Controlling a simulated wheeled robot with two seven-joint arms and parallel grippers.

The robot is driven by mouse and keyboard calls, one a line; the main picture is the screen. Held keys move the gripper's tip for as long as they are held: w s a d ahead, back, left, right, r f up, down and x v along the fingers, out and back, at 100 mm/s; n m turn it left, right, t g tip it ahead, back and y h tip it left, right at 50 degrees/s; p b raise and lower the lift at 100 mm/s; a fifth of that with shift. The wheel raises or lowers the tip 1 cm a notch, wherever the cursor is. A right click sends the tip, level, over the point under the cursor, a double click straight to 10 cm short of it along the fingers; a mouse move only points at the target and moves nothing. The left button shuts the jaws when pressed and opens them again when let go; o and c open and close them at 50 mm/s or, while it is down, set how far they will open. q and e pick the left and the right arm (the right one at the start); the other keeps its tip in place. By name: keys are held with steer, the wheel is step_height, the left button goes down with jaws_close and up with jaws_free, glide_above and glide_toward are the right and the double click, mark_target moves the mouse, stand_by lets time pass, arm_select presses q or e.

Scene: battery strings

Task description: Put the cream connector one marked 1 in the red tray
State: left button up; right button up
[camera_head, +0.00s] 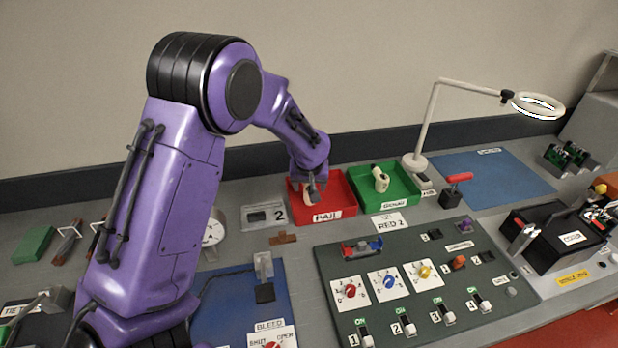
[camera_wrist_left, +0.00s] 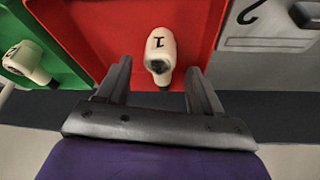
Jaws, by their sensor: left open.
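The cream connector marked 1 (camera_wrist_left: 160,50) is within the red tray (camera_wrist_left: 85,22) in the left wrist view; I cannot tell for certain whether it rests on the floor. My left gripper (camera_wrist_left: 157,72) is open, with its fingers on either side of the connector's lower end and gaps between. In the head view my left gripper (camera_head: 312,188) is down at the red tray (camera_head: 338,196), which is labelled FAIL, and largely hides the connector. A second cream connector (camera_head: 380,178) is in the green tray (camera_head: 407,187). My right gripper does not show.
The green tray stands directly right of the red one in the head view. A lamp (camera_head: 416,162) rises behind it. A blue mat (camera_head: 485,180) is bare.

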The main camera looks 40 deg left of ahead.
arm_select(q)
steer(key=v, duration=0.8)
steer(key=shift+r+b, duration=0.25)
steer(key=shift+b, duration=0.05)
